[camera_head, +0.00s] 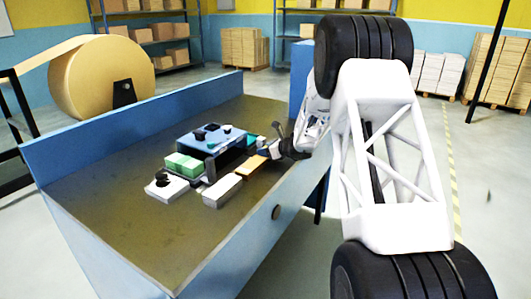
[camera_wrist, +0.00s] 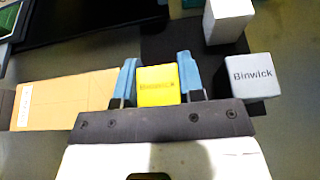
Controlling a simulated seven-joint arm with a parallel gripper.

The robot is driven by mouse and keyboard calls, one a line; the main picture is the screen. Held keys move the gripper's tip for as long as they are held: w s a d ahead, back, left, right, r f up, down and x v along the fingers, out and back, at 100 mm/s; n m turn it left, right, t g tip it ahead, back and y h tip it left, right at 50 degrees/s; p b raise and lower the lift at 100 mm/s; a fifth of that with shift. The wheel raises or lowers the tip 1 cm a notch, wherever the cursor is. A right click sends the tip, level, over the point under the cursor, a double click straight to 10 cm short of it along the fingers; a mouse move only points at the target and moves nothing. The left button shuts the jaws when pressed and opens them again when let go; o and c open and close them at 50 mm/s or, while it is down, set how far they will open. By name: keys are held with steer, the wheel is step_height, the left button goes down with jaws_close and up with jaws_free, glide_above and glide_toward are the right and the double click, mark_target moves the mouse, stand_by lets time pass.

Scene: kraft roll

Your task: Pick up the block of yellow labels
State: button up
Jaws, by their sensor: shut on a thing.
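The block of yellow labels (camera_wrist: 157,86) sits between the two blue fingertips of my gripper (camera_wrist: 158,82) in the wrist view, with dark print on its face. The fingers are shut on its two sides. In the head view my gripper (camera_head: 287,148) is at the right edge of the bench top, and I cannot make out the yellow block there. Whether the block touches the bench is not clear.
A grey block marked "Binwick" (camera_wrist: 253,77) and a white block (camera_wrist: 228,20) are close to the right of my gripper. A tan flat piece (camera_wrist: 62,100) lies to the left. A dark box (camera_head: 212,146) and green blocks (camera_head: 183,164) stand on the bench (camera_head: 130,228), whose front left is clear.

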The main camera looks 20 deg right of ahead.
steer(key=shift+r, duration=0.75)
step_height(320, 180, up, 2)
steer(key=shift+r, duration=0.1)
steer(key=s, duration=0.5)
steer(key=s+a, duration=0.1)
steer(key=s, duration=0.4)
steer(key=s+r, duration=0.1)
steer(key=s, duration=0.5)
steer(key=shift+a+r, duration=0.1)
steer(key=shift+a, duration=0.1)
